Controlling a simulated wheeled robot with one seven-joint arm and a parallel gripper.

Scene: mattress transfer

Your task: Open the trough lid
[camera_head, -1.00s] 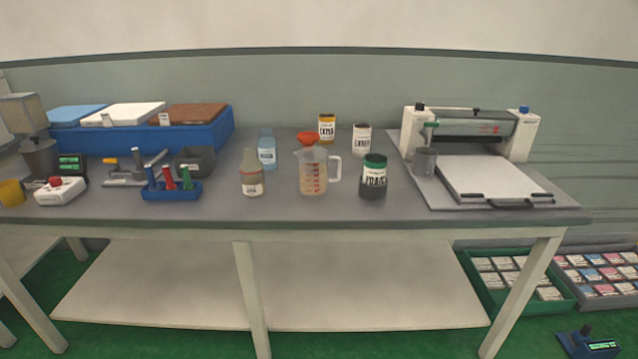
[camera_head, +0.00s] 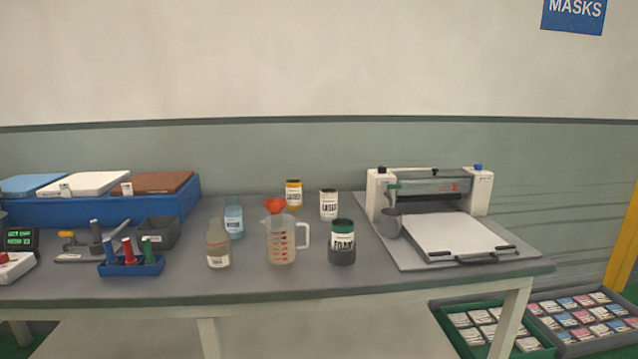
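A long blue trough (camera_head: 100,210) stands at the back left of the table. Three flat lids lie shut side by side on it: a blue lid (camera_head: 30,184), a white lid (camera_head: 84,183) and a brown lid (camera_head: 157,182). The white and brown lids each have a small pale tag at the front edge. The blue lid is cut by the left picture edge. I cannot tell which lid the task means. My gripper is not in view.
In front of the trough are a blue rack (camera_head: 131,266), a grey bin (camera_head: 158,232) and a metal tool (camera_head: 92,250). Bottles, a measuring jug (camera_head: 281,245) and jars stand mid-table. A white roller machine (camera_head: 455,236) is at right. Green and grey crates lie on the floor.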

